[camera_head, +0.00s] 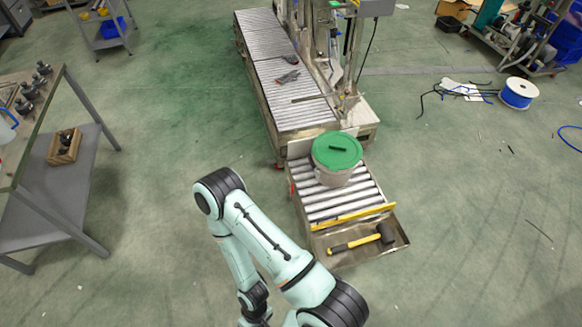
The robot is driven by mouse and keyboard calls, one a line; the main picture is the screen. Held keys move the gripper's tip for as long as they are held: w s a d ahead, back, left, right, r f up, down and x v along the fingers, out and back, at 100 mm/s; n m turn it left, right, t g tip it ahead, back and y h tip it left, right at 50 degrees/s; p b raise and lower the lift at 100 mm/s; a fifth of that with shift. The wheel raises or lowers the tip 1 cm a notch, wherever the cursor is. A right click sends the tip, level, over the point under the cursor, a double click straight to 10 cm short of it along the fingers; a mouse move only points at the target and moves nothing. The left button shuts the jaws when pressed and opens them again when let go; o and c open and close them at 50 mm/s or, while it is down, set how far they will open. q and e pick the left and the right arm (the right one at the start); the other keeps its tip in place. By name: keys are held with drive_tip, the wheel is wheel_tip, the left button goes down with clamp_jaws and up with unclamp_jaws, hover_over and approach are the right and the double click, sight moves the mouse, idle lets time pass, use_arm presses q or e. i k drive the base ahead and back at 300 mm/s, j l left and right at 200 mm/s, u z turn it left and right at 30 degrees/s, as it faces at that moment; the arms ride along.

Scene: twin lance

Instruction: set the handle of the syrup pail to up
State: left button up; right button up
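The syrup pail (335,178) has a pale body and a green lid (336,150). It stands upright on the short roller conveyor (308,187), at its far end. A short dark green bar (339,149) shows on top of the lid; I cannot tell whether it is the grip of the handle. No raised handle arch is clear in the picture. One of my arms fills the lower middle, its elbow left of the pail and apart from it. No gripper fingers are visible.
A longer conveyor (268,45) and machine stand beyond. A grey table (55,190) stands left. Floor right of the pail is mostly clear.

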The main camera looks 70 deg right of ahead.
sight(311, 161)
drive_tip(key=i+l+z, duration=0.1)
drive_tip(key=i+z, duration=0.6)
drive_tip(key=z, duration=0.2)
drive_tip(key=i+j+z, duration=0.15)
drive_tip(key=i+z, duration=0.6)
drive_tip(key=z, duration=0.15)
drive_tip(key=i+z, duration=0.3)
drive_tip(key=z, duration=0.2)
drive_tip(key=i+j+z, duration=0.2)
drive_tip(key=z, duration=0.25)
drive_tip(key=i+j+z, duration=0.1)
drive_tip(key=i+z, duration=0.15)
drive_tip(key=z, duration=0.25)
drive_tip(key=i+j+z, duration=0.2)
drive_tip(key=z, duration=0.25)
drive_tip(key=i+j+z, duration=0.2)
drive_tip(key=z, duration=0.3)
drive_tip(key=i+j+z, duration=0.15)
drive_tip(key=j+z, duration=0.15)
drive_tip(key=i+j+z, duration=0.15)
drive_tip(key=j+z, duration=0.15)
